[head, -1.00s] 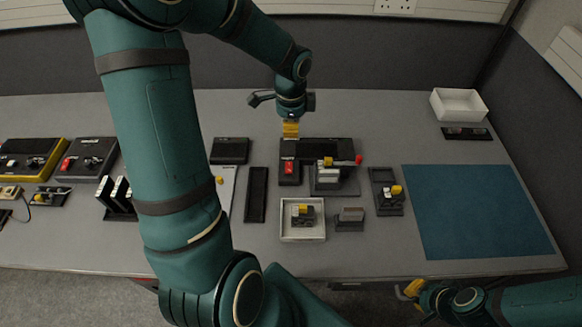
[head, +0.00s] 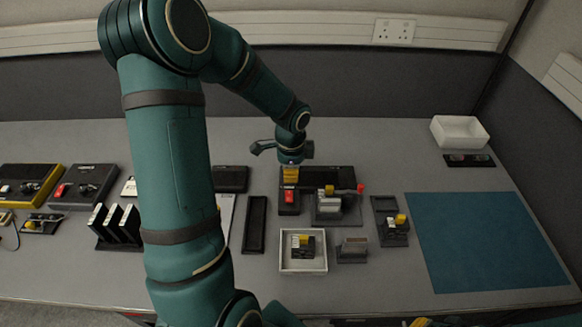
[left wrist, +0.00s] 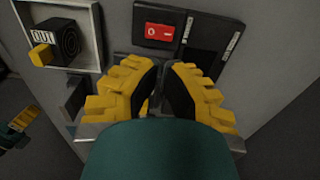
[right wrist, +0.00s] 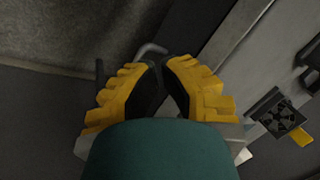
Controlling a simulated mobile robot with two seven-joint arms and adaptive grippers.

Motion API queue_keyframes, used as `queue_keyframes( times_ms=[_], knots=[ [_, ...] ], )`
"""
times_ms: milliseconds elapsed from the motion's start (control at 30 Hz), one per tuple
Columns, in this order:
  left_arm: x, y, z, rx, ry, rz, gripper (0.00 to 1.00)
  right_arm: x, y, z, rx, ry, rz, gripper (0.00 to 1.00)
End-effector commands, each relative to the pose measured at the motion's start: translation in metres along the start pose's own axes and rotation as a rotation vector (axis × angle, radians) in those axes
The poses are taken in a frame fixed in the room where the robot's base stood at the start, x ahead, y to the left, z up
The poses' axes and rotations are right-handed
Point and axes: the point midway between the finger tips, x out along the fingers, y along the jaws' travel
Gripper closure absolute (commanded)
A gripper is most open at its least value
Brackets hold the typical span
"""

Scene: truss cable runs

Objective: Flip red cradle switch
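A red rocker switch (head: 289,197) sits on a black cradle (head: 289,208) in the middle of the table. The left wrist view shows the red switch (left wrist: 159,32) with white marks on it, just beyond the fingertips. My left gripper (head: 290,176) points down just behind and above the switch, with its yellow fingers together and nothing seen between them. The fingers (left wrist: 163,66) look apart from the switch in the left wrist view. My right gripper (right wrist: 162,62) is shut and empty, low beside the table's front edge; only a yellow bit shows in the head view.
A white tray (head: 283,268) holding a block with a yellow part is in front of the cradle. A grey block device (head: 328,204) with a red-tipped lever stands close on its right. The blue mat (head: 480,240) at right is clear.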

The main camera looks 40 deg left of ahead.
Motion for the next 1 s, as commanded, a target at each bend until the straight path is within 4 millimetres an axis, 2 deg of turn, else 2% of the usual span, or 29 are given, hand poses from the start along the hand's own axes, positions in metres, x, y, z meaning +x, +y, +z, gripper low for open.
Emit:
queue_keyframes(
  times_ms=[33,200,433,633,1000],
  knots=[
    [0.013,0.001,0.001,0.001,-0.003,0.004,1.00,0.004,0.002,0.001,-0.001,-0.002,0.000,1.00],
    [0.046,0.001,0.000,0.001,-0.002,0.004,1.00,0.011,0.004,0.005,-0.003,-0.009,-0.001,1.00],
    [0.078,0.000,0.000,0.002,-0.001,0.001,1.00,0.017,0.006,0.008,-0.005,-0.016,-0.002,1.00],
    [0.088,0.000,0.000,0.000,0.000,0.000,1.00,0.019,0.007,0.009,-0.006,-0.019,-0.002,1.00],
    [0.088,0.000,0.000,0.000,0.000,0.002,1.00,0.017,0.006,0.009,-0.005,-0.019,-0.002,1.00]
  ],
)
